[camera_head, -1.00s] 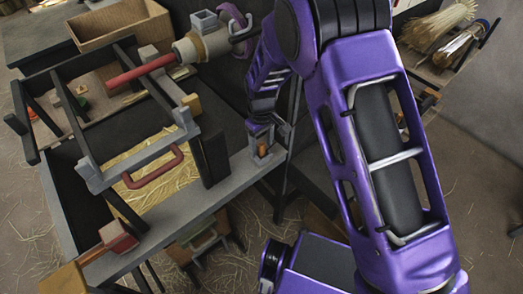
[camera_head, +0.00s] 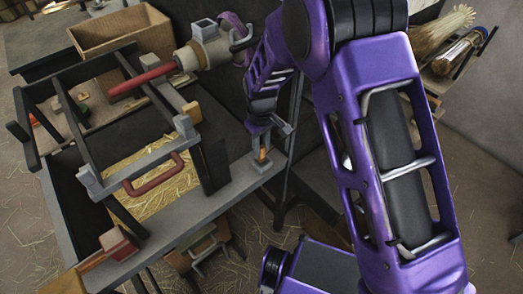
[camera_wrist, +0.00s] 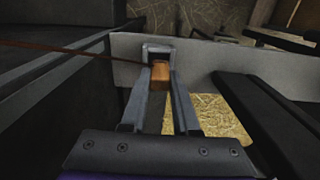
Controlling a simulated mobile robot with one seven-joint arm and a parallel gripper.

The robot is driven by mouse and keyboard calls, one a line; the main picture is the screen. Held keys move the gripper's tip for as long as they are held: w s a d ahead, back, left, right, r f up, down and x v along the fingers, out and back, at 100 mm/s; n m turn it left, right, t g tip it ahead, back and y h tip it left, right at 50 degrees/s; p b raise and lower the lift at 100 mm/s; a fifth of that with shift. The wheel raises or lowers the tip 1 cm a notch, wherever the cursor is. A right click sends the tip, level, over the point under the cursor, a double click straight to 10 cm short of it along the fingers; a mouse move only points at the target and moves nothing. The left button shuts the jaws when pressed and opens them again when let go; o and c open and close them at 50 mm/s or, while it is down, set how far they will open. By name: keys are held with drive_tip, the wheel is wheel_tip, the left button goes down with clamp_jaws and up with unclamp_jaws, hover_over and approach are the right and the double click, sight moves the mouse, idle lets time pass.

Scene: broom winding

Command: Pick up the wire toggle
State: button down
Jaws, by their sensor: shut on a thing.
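The wire toggle is a small orange-brown block (camera_wrist: 160,74) in the middle of the wrist view. A thin dark reddish wire (camera_wrist: 75,48) runs from it to the left edge. My gripper (camera_wrist: 161,88) has one grey finger on each side of the block and is shut on it. The fingers partly cover its sides. In the head view my gripper (camera_head: 258,143) is at the right end of the bench's front edge, with the orange toggle (camera_head: 262,156) just below the fingers. I cannot tell whether the toggle is clear of its grey holder.
A grey bench (camera_head: 190,228) carries a dark frame with a red U-shaped handle (camera_head: 155,180) over straw. A roller with a red bar (camera_head: 140,82) and a wooden box (camera_head: 122,35) stand behind. Straw bundles (camera_head: 440,30) lie at the upper right.

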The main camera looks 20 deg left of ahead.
wheel_tip(320, 180, up, 5)
drive_tip(key=shift+f, duration=0.1)
drive_tip(key=s, duration=1.9)
drive_tip(key=shift+s+d+f, duration=0.15)
drive_tip(key=shift+s+f, duration=0.1)
drive_tip(key=shift+s, duration=0.1)
